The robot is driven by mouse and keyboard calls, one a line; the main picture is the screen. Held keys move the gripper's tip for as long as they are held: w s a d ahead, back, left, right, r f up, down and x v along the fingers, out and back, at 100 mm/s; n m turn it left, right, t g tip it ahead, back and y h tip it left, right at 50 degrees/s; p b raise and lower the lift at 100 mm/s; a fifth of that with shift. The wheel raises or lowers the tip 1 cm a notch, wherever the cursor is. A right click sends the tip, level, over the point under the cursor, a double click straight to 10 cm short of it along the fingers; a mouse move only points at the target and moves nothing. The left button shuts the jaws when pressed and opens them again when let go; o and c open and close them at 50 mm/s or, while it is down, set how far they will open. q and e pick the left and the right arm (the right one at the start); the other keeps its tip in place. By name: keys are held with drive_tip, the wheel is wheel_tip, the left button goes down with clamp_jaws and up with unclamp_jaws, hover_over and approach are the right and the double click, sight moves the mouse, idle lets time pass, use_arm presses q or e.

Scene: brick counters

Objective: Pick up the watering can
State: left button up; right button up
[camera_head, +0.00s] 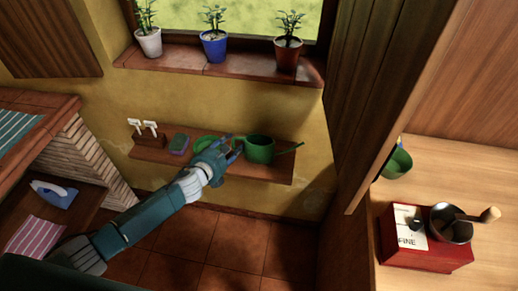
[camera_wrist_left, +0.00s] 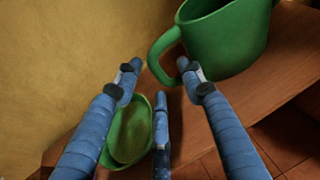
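The green watering can (camera_head: 259,150) stands on a wooden wall shelf, its spout pointing right in the head view. In the left wrist view the can (camera_wrist_left: 228,38) is at the top, with its loop handle (camera_wrist_left: 158,58) toward my fingers. My left gripper (camera_head: 233,146) is just left of the can. In the wrist view the left gripper (camera_wrist_left: 160,78) has its fingers spread, with the handle at or between the tips. I cannot tell whether a finger touches it. My right gripper is not in view.
A green dish (camera_wrist_left: 130,130) lies on the shelf (camera_head: 232,169) below my fingers. A sponge (camera_head: 179,144) and white-handled items (camera_head: 142,128) stand further left. Potted plants (camera_head: 214,42) line the window sill above. A wooden panel (camera_head: 375,90) rises to the right.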

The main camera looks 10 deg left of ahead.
use_arm(q)
clamp_jaws()
drive_tip(key=shift+r, duration=0.15)
drive_tip(key=shift+r, duration=0.15)
